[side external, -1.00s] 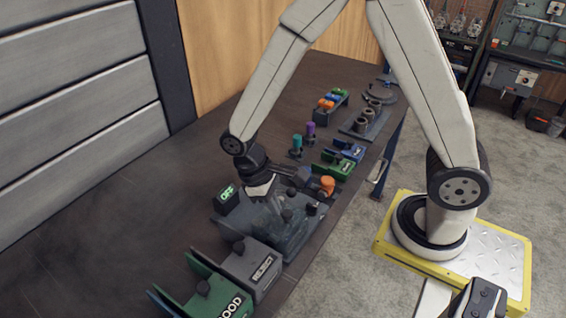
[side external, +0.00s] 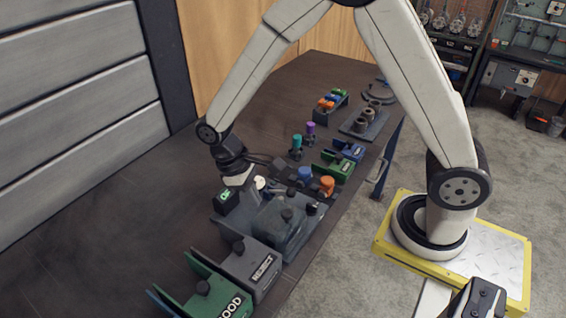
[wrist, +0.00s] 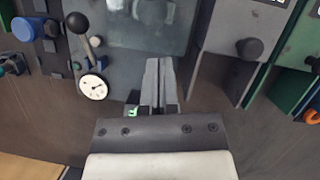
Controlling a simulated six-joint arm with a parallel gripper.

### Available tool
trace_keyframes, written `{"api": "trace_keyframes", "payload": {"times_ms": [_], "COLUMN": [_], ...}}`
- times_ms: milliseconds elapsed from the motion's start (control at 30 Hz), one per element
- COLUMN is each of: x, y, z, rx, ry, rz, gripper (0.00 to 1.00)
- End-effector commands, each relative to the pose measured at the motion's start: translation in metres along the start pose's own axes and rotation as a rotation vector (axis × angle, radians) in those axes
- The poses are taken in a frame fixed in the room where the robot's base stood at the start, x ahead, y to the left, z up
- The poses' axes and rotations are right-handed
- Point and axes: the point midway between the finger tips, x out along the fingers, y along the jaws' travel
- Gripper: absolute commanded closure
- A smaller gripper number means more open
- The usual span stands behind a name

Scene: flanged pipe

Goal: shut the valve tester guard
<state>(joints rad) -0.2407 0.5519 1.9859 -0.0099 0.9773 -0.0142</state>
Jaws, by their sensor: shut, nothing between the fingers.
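The valve tester (side external: 228,222) is a dark grey unit on the bench. Its clear, smoky guard (side external: 280,228) appears to lie low over the base, though its exact angle is hard to tell. The guard also shows at the top of the wrist view (wrist: 150,25). A green-lit display (side external: 226,200) and a round white gauge (side external: 260,183) sit at the tester's back edge.
A black-ball lever (wrist: 77,22) stands near the gauge, with a blue-capped part (wrist: 23,28) beside it. A grey bin (side external: 252,266) and a green bin (side external: 205,298) stand in front of the tester. The bench to the left is clear.

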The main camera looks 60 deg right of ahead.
Motion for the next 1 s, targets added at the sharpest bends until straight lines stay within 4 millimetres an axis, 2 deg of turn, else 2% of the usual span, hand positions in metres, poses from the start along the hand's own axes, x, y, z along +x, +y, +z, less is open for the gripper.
{"api": "trace_keyframes", "payload": {"times_ms": [300, 500, 700, 1000], "x": [-0.052, -0.076, -0.085, -0.084], "y": [0.000, 0.000, 0.000, 0.003], "z": [-0.001, -0.001, -0.001, 0.002], "rx": [0.000, 0.000, 0.000, 0.007], "ry": [0.005, 0.004, 0.002, 0.019], "rz": [0.000, 0.000, 0.000, -0.003], "gripper": [1.00, 1.00, 1.00, 1.00]}}
